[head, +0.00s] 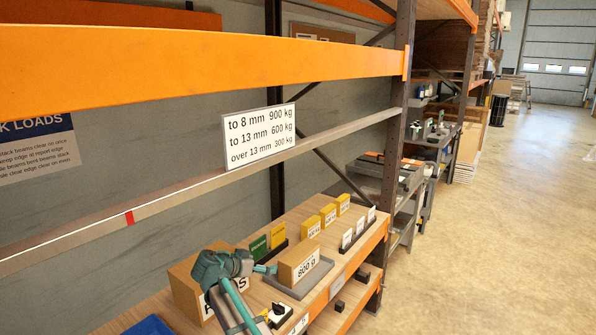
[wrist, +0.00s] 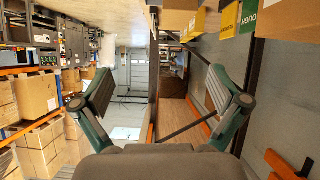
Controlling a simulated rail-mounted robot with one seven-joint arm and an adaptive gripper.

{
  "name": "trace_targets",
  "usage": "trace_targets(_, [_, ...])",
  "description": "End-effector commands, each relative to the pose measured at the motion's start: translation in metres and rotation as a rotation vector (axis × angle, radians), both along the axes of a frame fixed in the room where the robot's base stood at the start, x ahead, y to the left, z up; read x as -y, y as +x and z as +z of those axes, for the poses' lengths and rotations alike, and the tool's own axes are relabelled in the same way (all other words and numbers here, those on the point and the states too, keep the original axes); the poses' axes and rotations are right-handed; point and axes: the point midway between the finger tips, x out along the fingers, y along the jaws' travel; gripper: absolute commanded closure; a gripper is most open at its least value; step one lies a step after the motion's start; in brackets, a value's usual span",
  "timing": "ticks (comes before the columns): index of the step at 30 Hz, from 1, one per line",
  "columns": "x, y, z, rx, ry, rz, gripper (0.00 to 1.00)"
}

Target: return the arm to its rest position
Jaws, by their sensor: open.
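My gripper (wrist: 160,88) shows in the wrist view with its two teal fingers spread wide apart. Nothing is between the fingers. In the head view, teal and pale parts of my arm (head: 225,266) stand at the lower middle, over the wooden shelf. They are close to the left side of a cardboard box marked 800 g (head: 299,262) and partly cover another lettered cardboard box (head: 183,290). The head view does not clearly show the fingertips.
The 800 g box sits on a grey tray (head: 322,269). Green and yellow boxes (head: 278,236), several small yellow boxes and label cards stand behind it. An orange beam (head: 200,65) and a grey rail (head: 180,194) cross above the shelf. The right-hand floor (head: 480,240) is clear.

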Motion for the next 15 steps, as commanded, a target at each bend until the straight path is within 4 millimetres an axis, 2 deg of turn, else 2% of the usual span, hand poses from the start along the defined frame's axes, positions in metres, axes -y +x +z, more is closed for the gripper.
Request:
trace_targets(1, [0.012, -0.004, -0.011, -0.029, -0.003, 0.000, 0.02])
trace_targets(8, [0.065, -0.022, -0.063, -0.195, -0.015, 0.023, 0.02])
trace_targets(11, [0.098, -0.037, -0.094, -0.296, -0.011, 0.041, 0.02])
trace_targets(15, [0.157, -0.076, -0.150, -0.487, 0.013, 0.088, 0.02])
